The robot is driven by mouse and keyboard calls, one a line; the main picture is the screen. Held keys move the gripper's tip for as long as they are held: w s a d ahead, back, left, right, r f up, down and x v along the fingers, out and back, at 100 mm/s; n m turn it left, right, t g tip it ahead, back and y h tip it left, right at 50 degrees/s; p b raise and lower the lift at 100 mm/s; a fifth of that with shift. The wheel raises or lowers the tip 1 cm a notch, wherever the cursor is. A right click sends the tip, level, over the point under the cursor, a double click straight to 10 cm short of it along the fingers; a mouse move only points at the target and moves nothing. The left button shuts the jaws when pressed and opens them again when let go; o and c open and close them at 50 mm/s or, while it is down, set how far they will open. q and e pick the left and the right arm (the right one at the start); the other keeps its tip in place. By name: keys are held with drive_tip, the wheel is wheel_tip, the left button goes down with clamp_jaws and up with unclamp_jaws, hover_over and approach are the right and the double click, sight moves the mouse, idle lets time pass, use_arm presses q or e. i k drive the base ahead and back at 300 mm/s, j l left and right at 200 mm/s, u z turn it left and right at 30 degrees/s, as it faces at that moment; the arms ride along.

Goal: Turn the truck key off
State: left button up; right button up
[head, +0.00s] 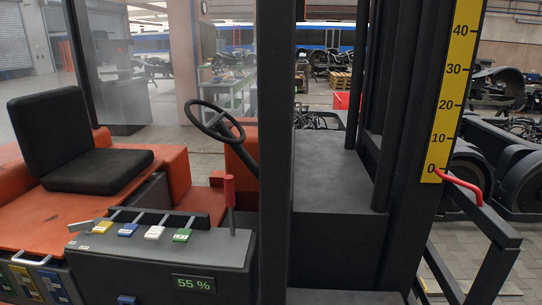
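The truck is an orange and dark grey forklift with a black seat (75,145) and a black steering wheel (214,122). Its grey control console (160,262) faces me at the lower left, with a lit display (193,283) reading 55 %. A small blue part (126,299) sits on the console front, cut off by the bottom edge; I cannot tell whether it is the key. No key is clearly recognisable. Neither of my grippers shows.
Several levers with coloured tags (153,232) and a red-topped lever (229,190) rise from the console. A dark mast post (275,150) stands in front. A yellow scale (455,90) and a red hook-shaped handle (460,187) are at right. Wheeled bogies stand behind.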

sight(89, 225)
drive_tip(key=u, duration=1.35)
drive_tip(key=i+j, duration=0.2)
drive_tip(key=i+j+z, duration=0.15)
drive_tip(key=j, duration=0.3)
drive_tip(key=i+j, duration=0.15)
drive_tip(key=j, duration=0.2)
